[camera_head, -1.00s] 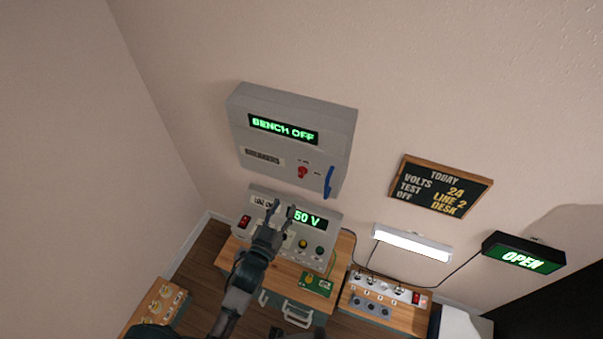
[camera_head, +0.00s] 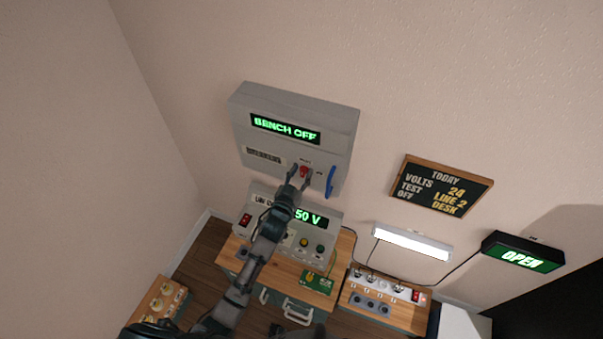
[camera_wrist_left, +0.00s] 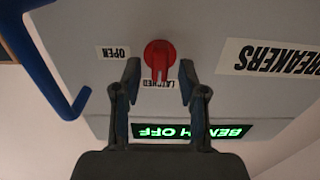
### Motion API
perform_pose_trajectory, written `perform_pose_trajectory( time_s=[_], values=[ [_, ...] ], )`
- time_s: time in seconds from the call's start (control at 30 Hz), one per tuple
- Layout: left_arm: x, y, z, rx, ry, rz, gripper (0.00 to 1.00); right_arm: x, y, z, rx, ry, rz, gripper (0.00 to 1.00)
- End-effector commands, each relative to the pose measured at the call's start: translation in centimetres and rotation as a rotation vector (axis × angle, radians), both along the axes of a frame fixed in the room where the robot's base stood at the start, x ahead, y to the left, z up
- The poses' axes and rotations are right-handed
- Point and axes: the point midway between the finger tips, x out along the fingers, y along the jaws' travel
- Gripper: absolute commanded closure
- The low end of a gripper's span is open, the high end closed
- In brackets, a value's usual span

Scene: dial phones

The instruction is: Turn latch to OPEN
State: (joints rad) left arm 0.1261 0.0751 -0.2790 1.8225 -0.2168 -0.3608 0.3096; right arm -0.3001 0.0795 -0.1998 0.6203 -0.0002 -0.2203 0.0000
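The red latch (camera_head: 304,171) is on the front of the grey wall box (camera_head: 245,107), whose display reads BENCH OFF. In the left wrist view the latch (camera_wrist_left: 160,58) has a round head and a bar pointing at the LATCHED label (camera_wrist_left: 160,84). The OPEN label (camera_wrist_left: 113,52) is to its left there. My left gripper (camera_head: 299,174) is open at the latch. In the left wrist view its fingertips (camera_wrist_left: 160,78) stand on either side of the latch bar, with gaps; contact is not visible. My right gripper is not in view.
A blue handle (camera_head: 330,182) sticks out from the box just right of the latch. Below is a bench unit reading 50 V (camera_head: 308,217). A lit lamp (camera_head: 412,243), a chalkboard (camera_head: 440,186) and a green OPEN sign (camera_head: 523,252) are to the right.

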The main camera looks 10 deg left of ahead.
Motion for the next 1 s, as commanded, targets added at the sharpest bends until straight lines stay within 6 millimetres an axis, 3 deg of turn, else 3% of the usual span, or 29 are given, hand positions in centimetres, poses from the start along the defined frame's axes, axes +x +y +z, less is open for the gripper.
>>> perform_pose_trajectory(
  time_s=[0.03, 0.2, 0.57, 1.0],
  values=[
    [0.0, 0.0, 0.0, 0.0, 0.001, 0.0, 0.58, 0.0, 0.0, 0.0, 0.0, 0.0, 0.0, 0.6],
    [0.0, -0.1, 0.0, 0.003, 0.0, 0.002, 1.0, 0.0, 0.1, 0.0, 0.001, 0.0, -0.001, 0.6],
    [0.0, -0.2, 0.1, 0.035, -0.007, 0.0, 1.0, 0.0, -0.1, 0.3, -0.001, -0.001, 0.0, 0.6],
    [-0.1, -0.6, 0.2, 0.341, -0.067, 0.0, 1.0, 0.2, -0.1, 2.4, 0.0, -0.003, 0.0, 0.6]
  ],
)
